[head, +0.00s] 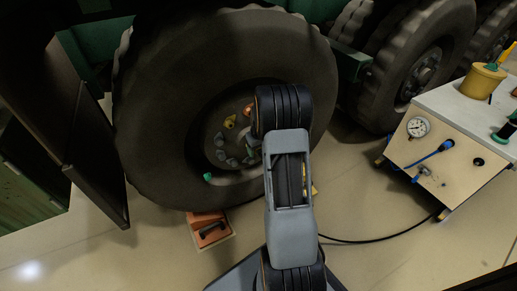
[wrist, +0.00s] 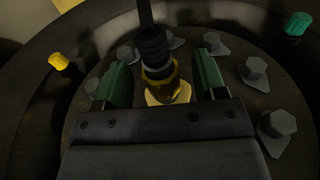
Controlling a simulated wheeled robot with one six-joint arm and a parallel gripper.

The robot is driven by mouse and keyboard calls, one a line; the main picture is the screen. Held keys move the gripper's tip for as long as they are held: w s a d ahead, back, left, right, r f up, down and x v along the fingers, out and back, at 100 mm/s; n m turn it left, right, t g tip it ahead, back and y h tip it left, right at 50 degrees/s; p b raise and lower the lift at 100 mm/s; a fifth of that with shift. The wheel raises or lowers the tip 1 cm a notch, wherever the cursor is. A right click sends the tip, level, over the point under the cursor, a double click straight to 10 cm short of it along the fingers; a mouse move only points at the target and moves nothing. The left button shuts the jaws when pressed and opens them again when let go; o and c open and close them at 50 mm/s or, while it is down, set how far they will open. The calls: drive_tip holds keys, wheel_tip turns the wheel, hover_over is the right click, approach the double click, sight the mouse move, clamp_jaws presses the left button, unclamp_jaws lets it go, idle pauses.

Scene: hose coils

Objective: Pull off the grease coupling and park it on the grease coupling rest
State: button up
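The grease coupling (wrist: 158,70), with a brass-coloured collar, black ribbed sleeve and black hose (wrist: 146,14), is at the wheel hub in the wrist view. My gripper (wrist: 162,82) has its two green fingers spread on either side of the coupling, with a gap on both sides. Its lower end is over a pale yellow part, and I cannot tell how it is seated. In the head view my arm hides the gripper and coupling. I cannot surely pick out the grease coupling rest; the cart (head: 438,158) at right has a dark round fitting (head: 478,161) on its front.
Hub bolts (wrist: 256,69) surround the coupling, some with yellow (wrist: 59,61) or green (wrist: 297,24) caps. The big tyre (head: 150,120) encloses the hub. A black hose (head: 375,239) runs over the floor to the cart, which has a gauge (head: 418,127) and blue lever (head: 440,148).

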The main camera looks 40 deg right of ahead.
drive_tip(key=c, duration=1.1)
drive_tip(key=shift+s, duration=0.1)
drive_tip(key=shift+s, duration=0.4)
drive_tip(key=shift+s+a, duration=0.2)
drive_tip(key=shift+s, duration=0.8)
drive_tip(key=s, duration=0.6)
drive_tip(key=shift+s+a, duration=0.15)
drive_tip(key=shift+a, duration=0.25)
